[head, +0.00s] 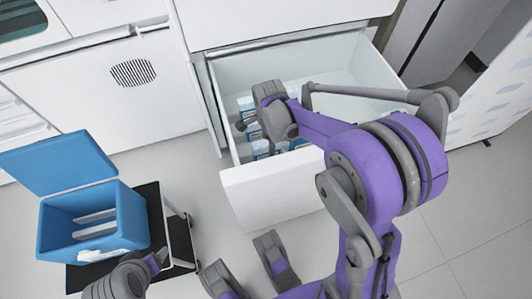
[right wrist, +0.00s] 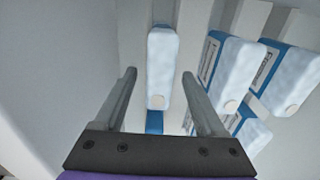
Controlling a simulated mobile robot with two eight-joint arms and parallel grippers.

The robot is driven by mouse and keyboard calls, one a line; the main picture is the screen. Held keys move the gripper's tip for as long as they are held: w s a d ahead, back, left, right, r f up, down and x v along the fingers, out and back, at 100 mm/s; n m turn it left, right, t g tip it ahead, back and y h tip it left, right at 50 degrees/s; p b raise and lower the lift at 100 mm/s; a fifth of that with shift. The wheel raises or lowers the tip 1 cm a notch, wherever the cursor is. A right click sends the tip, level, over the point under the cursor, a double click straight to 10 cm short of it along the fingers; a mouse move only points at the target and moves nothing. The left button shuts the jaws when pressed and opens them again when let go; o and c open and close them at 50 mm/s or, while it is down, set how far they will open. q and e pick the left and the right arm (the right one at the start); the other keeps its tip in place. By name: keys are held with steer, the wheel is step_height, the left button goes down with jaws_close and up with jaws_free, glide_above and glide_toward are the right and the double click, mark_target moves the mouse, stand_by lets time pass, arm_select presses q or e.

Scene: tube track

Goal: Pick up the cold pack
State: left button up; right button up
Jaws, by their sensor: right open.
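Several white-and-blue cold packs stand in the open drawer. One cold pack (right wrist: 161,68) shows upright between the two fingers of my right gripper (right wrist: 158,76) in the right wrist view, with a gap on each side. I cannot tell how deep the fingers reach along it. In the head view my right gripper (head: 247,124) is down inside the drawer at its left side, open, and partly hides the packs (head: 260,148). My left arm shows at the lower left of the head view, beside the blue box, but its jaws are not clear.
More cold packs (right wrist: 224,68) stand close to the right of the gripper. An open blue box (head: 130,222) with white items inside stands on a black cart (head: 158,215) at the left.

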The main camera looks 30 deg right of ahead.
mark_target(267, 154)
steer(key=f, duration=0.1)
steer(key=f+b, duration=0.1)
steer(key=f, duration=0.2)
steer(key=shift+a+f, duration=0.2)
steer(key=shift+a, duration=0.05)
steer(key=shift+r, duration=0.1)
jaws_close()
